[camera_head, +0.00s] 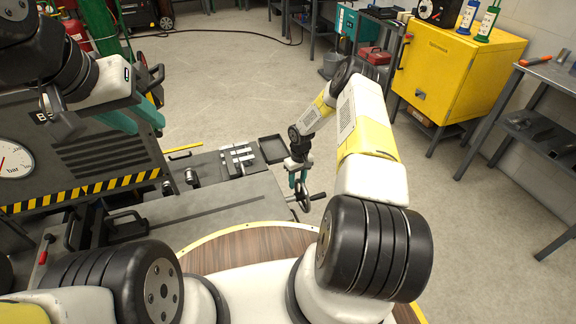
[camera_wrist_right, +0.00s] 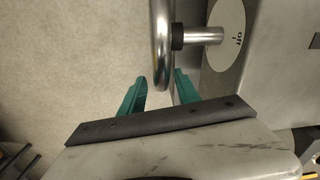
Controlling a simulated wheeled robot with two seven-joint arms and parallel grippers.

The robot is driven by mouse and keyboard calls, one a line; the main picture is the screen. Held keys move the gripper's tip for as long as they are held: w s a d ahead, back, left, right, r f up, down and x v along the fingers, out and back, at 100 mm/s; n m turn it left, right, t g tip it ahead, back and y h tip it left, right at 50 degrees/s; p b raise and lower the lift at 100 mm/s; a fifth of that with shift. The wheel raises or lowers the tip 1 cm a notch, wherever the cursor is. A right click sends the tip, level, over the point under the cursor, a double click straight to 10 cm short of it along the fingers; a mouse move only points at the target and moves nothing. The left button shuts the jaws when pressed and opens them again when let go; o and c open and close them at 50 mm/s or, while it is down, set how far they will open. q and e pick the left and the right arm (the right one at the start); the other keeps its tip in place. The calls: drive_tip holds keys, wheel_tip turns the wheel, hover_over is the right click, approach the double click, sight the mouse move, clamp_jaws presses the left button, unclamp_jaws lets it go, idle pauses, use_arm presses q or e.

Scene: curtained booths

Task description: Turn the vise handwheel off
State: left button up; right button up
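The vise handwheel (camera_head: 304,197) stands at the right end of the grey bench in the head view. In the right wrist view its metal rim (camera_wrist_right: 161,55) is seen edge-on, with a shaft running right to a white round plate (camera_wrist_right: 226,32) marked "off". My right gripper (camera_head: 297,178) is at the wheel. In the wrist view its teal fingers (camera_wrist_right: 160,92) are apart, with the rim's lower end between them and gaps visible on both sides. My left gripper (camera_head: 138,117) hangs at the left with its teal fingers apart and empty.
A machine with a gauge (camera_head: 14,160) and a striped edge stands left. A dark tray (camera_head: 272,149) and small metal parts (camera_head: 238,158) lie on the bench. A yellow cabinet (camera_head: 450,75) and a workbench (camera_head: 545,110) stand right. The floor between is clear.

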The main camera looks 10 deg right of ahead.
sight(297, 187)
drive_tip(key=shift+a+f, duration=0.1)
drive_tip(key=shift+f, duration=1.9)
clamp_jaws()
